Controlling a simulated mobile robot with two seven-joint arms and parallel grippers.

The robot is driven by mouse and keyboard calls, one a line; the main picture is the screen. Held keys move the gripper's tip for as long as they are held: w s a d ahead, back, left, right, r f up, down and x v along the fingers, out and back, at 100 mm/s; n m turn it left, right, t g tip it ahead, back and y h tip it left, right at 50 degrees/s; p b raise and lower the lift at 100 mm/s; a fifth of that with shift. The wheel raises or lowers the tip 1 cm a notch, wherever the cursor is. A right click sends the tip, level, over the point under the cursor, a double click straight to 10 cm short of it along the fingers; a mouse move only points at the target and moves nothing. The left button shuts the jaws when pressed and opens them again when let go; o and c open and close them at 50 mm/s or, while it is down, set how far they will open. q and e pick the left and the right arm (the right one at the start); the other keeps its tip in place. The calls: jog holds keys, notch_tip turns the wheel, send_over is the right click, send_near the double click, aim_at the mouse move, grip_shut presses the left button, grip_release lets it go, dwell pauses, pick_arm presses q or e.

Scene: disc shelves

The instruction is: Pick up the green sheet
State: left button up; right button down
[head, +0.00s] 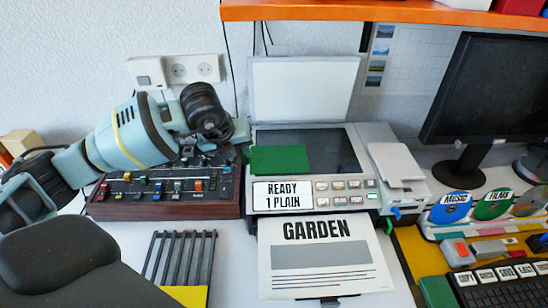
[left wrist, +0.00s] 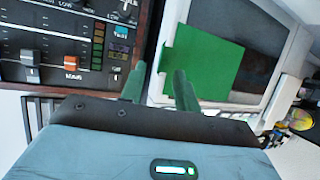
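The green sheet (head: 278,160) lies flat at the front left corner of the scanner's dark glass (head: 335,148). In the left wrist view the green sheet (left wrist: 208,68) shows to the right of and beyond my fingers. My left gripper (left wrist: 160,70) has its two dark green fingers apart, with a gap between them, close to the sheet's left edge. I cannot tell whether a finger touches the sheet. In the head view the left arm reaches in over the mixer, and its fingers are mostly hidden. My right gripper is not in view.
The scanner's white lid (head: 304,88) stands raised behind the glass. A mixer panel (head: 165,190) with knobs is left of the scanner. A printed GARDEN page (head: 325,262) sticks out in front. A dark rack (head: 180,255) stands front left, and a monitor (head: 490,90) is at right.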

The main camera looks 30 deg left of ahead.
pick_arm(q)
jog(key=shift+x, duration=1.05)
grip_shut()
